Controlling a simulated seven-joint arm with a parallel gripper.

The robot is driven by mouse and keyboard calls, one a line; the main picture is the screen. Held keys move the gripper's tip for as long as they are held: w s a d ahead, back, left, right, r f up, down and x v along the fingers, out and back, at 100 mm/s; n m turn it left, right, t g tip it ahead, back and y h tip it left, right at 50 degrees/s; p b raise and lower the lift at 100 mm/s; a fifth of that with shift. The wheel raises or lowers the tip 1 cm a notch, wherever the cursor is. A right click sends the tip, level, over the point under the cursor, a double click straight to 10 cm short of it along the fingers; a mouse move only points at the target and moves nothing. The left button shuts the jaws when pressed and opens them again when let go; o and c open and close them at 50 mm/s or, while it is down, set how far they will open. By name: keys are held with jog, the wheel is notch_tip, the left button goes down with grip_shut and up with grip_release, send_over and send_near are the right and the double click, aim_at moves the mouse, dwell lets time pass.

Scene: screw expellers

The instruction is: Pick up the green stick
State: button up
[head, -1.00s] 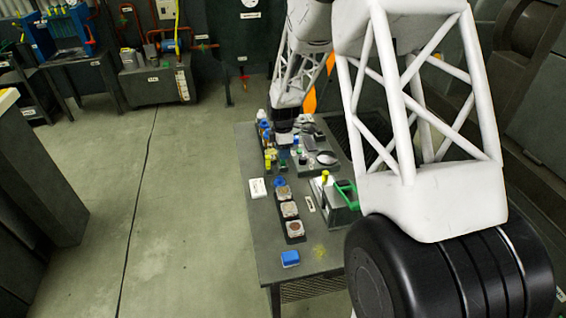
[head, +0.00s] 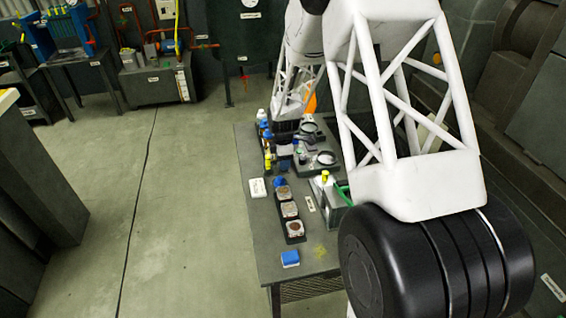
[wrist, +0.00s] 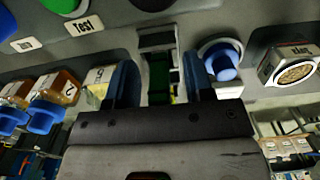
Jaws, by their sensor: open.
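In the wrist view, a dark green upright strip (wrist: 158,78), likely the green stick, shows between the two blue fingers of my gripper (wrist: 160,80). The fingers are apart, one on each side of it, and no contact shows. Its lower end is hidden behind the gripper body. In the head view my gripper is low over the far part of the table (head: 262,235), and I cannot make out the stick there.
Blue-capped jars (wrist: 50,110) stand left of the fingers in the wrist view. A blue knob-like part (wrist: 222,62) is close by the right finger.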

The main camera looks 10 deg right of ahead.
grip_shut()
jog(key=shift+r, duration=0.1)
jog(key=shift+r, duration=4.9)
jog(key=w+a+f, duration=0.1)
jog(key=w+a, duration=0.2)
jog(key=w, duration=0.4)
jog(key=shift+w+f, duration=0.2)
jog(key=shift+f, duration=0.1)
